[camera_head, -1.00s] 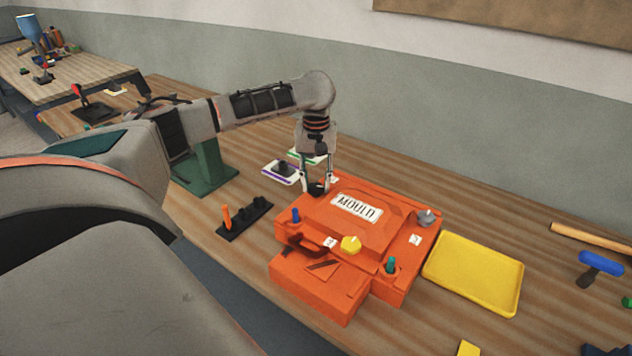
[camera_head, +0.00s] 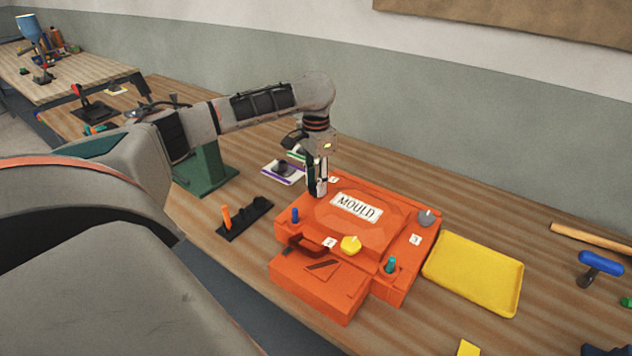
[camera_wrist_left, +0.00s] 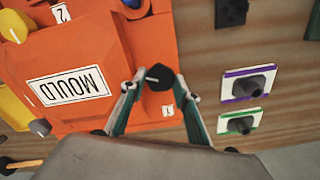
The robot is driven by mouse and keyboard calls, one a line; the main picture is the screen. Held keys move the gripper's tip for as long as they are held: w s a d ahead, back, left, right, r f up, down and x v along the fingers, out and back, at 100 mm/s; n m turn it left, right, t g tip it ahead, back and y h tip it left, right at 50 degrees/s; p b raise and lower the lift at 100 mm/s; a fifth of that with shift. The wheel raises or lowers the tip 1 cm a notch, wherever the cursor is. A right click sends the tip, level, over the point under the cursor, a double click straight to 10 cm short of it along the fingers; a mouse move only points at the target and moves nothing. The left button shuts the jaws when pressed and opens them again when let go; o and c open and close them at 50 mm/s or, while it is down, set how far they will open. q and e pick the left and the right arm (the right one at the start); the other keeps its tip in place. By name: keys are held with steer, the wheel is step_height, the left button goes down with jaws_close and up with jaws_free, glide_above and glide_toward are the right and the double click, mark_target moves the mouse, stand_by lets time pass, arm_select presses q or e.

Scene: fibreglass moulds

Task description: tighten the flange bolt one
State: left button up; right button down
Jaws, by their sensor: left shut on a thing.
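The orange mould (camera_head: 385,210) lies on the wooden bench with a white MOULD label on its lid. Flange bolt one, a black knob with a white line (camera_wrist_left: 158,76), stands at the mould's corner beside the label "1" (camera_wrist_left: 168,110). My left gripper (camera_head: 317,192) points down over that corner and is shut on the black knob, one finger on each side in the left wrist view (camera_wrist_left: 158,90). In the head view the fingers hide the knob. My right gripper is not in view.
The yellow knob (camera_head: 350,244) and grey knob (camera_head: 426,217) sit on the mould, with a blue pin (camera_head: 295,215) and teal peg (camera_head: 391,264). A yellow tray (camera_head: 474,240) lies to the right. A black rack (camera_head: 247,222) with an orange peg stands left.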

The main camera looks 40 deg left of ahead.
arm_select(q)
steer(key=m, duration=0.4)
steer(key=shift+m, duration=0.3)
steer(key=m, duration=0.3)
steer(key=shift+m, duration=0.3)
steer(key=m, duration=1.4)
steer(key=shift+m, duration=0.3)
steer(key=m, duration=0.6)
steer(key=shift+m, duration=0.6)
steer(key=o, duration=1.1)
